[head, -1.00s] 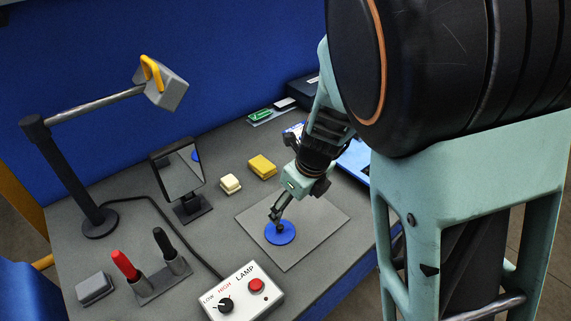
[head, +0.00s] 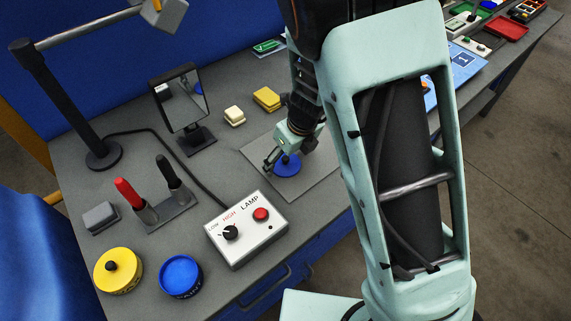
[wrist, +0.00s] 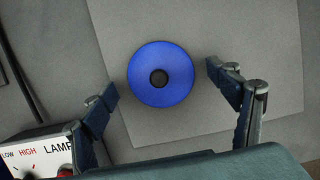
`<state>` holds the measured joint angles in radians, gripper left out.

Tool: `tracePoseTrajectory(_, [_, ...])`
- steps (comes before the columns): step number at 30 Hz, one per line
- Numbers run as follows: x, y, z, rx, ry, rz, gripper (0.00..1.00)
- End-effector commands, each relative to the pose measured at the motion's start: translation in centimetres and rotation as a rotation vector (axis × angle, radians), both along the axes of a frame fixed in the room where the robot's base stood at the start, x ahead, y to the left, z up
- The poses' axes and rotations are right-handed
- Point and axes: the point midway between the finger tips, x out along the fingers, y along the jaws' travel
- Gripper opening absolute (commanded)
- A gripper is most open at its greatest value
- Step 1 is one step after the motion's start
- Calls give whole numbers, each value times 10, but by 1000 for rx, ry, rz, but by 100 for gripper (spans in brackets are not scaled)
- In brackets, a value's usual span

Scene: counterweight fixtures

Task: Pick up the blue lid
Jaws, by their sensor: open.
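The blue lid (head: 287,166) is a round disc lying on a grey mat (head: 318,186) on the bench. In the wrist view the lid (wrist: 149,84) shows whole, with a small dark knob at its centre. My gripper (head: 278,162) is over the lid. In the wrist view my gripper (wrist: 161,82) is open, with one finger to the left of the lid and one to the right, both apart from it. Whether the fingertips are level with the lid or above it I cannot tell.
The lamp control box (head: 246,229) stands to the left and in front of the mat. A blue round container (head: 181,277) and a yellow one with a black knob (head: 118,270) are at the front left. A mirror (head: 181,97) and yellow and cream blocks (head: 266,98) stand behind.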

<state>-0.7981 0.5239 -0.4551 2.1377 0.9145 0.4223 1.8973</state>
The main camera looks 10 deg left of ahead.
Motion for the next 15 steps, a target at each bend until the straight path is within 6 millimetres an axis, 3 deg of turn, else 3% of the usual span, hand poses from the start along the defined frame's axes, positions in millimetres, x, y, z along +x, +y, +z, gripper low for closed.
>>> tracePoseTrajectory(8, [0, 1, -2, 0, 0, 0, 80])
tracePoseTrajectory(15, [0, 1, -2, 0, 0, 0, 54])
